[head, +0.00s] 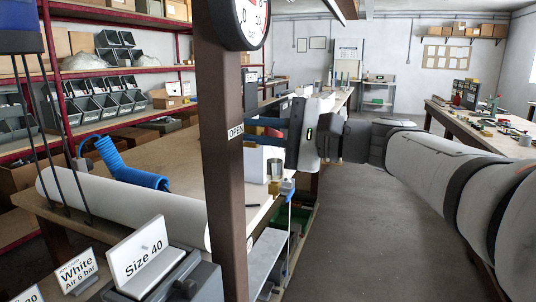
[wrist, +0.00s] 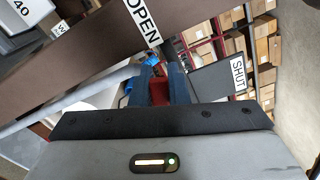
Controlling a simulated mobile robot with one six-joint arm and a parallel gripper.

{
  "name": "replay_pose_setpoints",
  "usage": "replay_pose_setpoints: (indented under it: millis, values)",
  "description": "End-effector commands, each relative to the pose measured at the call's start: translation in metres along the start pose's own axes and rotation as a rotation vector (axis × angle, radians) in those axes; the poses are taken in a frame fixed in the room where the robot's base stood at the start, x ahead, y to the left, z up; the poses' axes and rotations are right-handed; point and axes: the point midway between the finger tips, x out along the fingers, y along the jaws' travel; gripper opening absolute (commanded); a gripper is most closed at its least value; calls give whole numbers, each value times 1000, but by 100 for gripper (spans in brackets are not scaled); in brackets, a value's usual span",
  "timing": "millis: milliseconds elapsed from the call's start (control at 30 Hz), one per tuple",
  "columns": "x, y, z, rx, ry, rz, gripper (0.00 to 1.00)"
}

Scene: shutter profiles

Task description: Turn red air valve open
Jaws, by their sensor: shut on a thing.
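The red air valve handle (wrist: 158,91) shows as a small red piece between the blue fingers of my gripper (wrist: 161,80) in the wrist view. My gripper is shut on it. An OPEN label (wrist: 143,21) lies just beyond the fingertips on a brown post, and a SHUT label (wrist: 239,75) is on a dark plate to the right. In the head view my gripper (head: 262,128) reaches left to the brown post (head: 224,180), beside its OPEN label (head: 236,131). How far the handle is turned cannot be told.
A round gauge (head: 247,18) sits at the top of the post. A wooden bench (head: 180,150) holds a white roll (head: 120,205), a blue coiled hose (head: 135,170) and a Size 40 sign (head: 142,252). Shelves with bins stand left. The floor (head: 355,225) right of the bench is clear.

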Motion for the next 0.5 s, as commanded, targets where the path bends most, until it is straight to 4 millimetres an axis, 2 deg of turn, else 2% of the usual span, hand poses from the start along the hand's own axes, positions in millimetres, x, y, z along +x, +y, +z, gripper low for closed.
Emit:
replay_pose_setpoints:
  millis: [33,500]
  values:
    - [0,11,-2,-46,-3,0,0]
    - [0,23,-4,-330,-2,0,0]
